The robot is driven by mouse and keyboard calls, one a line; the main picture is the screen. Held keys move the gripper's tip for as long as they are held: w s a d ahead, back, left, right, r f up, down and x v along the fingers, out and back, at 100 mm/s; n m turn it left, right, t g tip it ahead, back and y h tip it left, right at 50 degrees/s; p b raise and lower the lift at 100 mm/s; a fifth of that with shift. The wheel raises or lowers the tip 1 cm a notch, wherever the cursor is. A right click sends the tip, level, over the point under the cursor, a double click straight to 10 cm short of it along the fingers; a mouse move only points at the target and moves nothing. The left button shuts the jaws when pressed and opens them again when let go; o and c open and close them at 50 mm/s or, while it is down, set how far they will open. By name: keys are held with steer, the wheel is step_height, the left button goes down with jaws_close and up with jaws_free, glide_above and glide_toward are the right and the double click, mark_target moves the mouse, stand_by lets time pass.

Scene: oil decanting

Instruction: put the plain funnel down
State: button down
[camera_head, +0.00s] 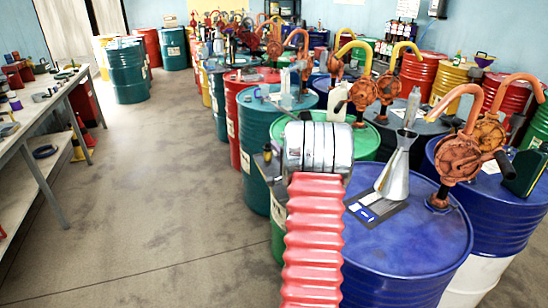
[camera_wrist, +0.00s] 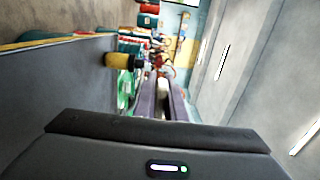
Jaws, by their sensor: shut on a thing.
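In the wrist view, my gripper (camera_wrist: 162,102) points away from the camera with its two long fingers close together. A small pale piece, which I take to be the plain funnel (camera_wrist: 162,84), shows between them; its shape is mostly hidden. In the head view, my wrist hides the fingers and what they hold.
An orange hand pump (camera_head: 459,158) rises from the blue drum's right side. A green drum (camera_head: 366,141) and a teal drum (camera_head: 256,133) stand close behind my wrist. More drums and pumps crowd the back. A workbench (camera_head: 45,105) lines the left; the floor (camera_head: 165,190) between is open.

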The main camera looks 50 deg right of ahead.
steer(key=shift+f, duration=1.5)
steer(key=c, duration=1.8)
jaws_free()
steer(key=shift+s, duration=0.1)
steer(key=v, duration=1.2)
steer(key=shift+a, duration=0.1)
